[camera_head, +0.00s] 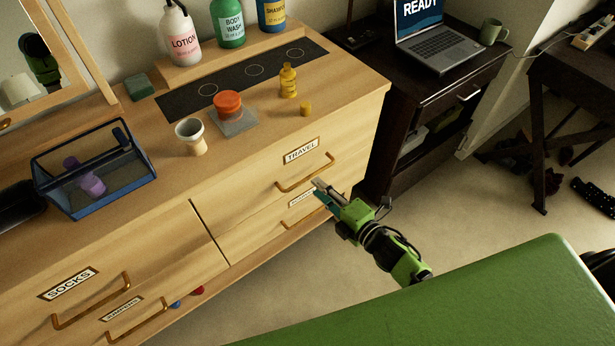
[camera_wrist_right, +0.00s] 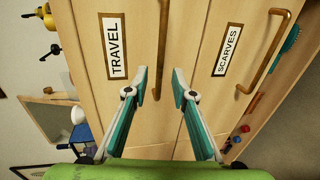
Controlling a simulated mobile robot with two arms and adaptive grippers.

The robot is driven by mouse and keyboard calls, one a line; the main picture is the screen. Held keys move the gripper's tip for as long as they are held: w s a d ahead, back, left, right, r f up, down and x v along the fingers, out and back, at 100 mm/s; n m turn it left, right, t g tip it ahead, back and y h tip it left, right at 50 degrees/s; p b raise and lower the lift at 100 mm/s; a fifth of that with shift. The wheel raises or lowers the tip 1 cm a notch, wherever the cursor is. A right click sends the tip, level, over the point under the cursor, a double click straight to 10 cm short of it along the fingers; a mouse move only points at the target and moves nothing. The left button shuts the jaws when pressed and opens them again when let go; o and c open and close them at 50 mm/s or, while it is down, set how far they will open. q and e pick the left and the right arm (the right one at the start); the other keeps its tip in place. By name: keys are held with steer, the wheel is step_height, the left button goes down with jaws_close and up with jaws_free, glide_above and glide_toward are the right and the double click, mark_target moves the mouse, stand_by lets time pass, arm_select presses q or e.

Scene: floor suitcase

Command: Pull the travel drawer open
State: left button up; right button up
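The travel drawer (camera_head: 266,174) is the upper right drawer of the wooden dresser, and it looks shut. Its label reads TRAVEL, and a bronze bar handle (camera_head: 306,180) sits below the label. My right gripper (camera_head: 322,190) is in front of the dresser, just by the right half of that handle. In the right wrist view the two teal fingers (camera_wrist_right: 160,75) are apart with nothing held. The handle (camera_wrist_right: 163,40) runs upright in that view, its lower end showing between the fingertips. I cannot tell whether they touch it. My left gripper is not in view.
A green surface (camera_head: 480,295) fills the lower right foreground.

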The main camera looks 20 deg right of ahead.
mark_target(307, 177)
steer(key=x, duration=0.6)
steer(key=shift+w+a+f, duration=0.1)
steer(key=shift+w+a, duration=0.05)
steer(key=shift+w, duration=0.2)
jaws_close()
